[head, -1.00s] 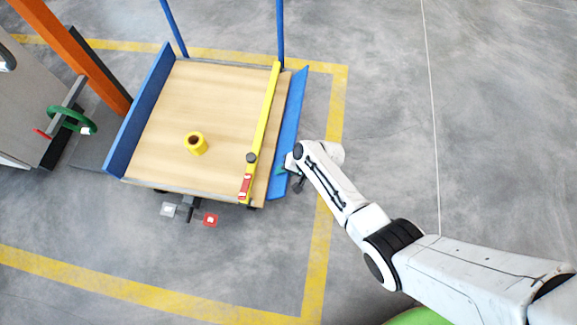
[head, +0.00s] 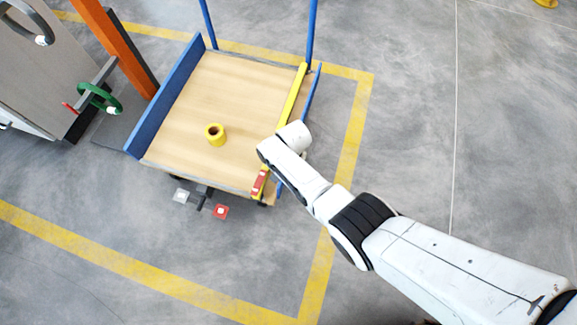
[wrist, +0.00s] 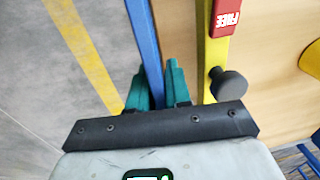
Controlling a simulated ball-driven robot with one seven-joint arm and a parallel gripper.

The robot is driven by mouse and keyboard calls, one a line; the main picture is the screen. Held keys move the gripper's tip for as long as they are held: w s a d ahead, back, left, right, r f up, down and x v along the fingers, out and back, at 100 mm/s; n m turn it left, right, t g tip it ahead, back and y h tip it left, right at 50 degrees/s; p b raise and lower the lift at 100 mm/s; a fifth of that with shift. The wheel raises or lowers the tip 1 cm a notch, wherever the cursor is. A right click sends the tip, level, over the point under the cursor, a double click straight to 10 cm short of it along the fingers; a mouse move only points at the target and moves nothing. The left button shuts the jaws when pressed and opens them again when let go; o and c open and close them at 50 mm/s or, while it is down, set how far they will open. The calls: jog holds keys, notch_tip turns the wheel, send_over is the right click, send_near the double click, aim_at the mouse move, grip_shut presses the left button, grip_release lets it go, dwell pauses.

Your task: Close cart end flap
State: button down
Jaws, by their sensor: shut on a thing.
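The cart's wooden deck (head: 240,85) has a blue end flap (head: 313,92) on its right side. The flap shows as a thin strip in the head view, near upright, partly hidden by my arm. In the wrist view the blue flap edge (wrist: 144,40) runs between the green fingers of my gripper (wrist: 157,85), which is shut on it. The fingers are hidden behind my wrist in the head view. A yellow bar (head: 293,93) lies along the deck inside the flap. It carries a red label reading FREE (wrist: 227,16) and a dark knob (wrist: 229,84).
A yellow hollow roll (head: 215,134) stands on the deck. A blue flap (head: 165,95) stands upright on the left. Blue posts (head: 311,35) rise at the back. Red (head: 221,212) and white (head: 181,196) pedals stick out in front. Floor to the right is clear.

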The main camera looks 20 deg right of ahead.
jog(key=shift+w+a, duration=0.2)
jog(key=c, duration=1.2)
grip_release()
jog(key=shift+s, duration=0.1)
jog(key=shift+r, duration=0.1)
notch_tip(320, 180, up, 10)
jog(key=d+p, duration=0.1)
jog(key=p, duration=0.5)
jog(key=shift+s+r+p, duration=0.25)
jog(key=shift+s+p, duration=0.1)
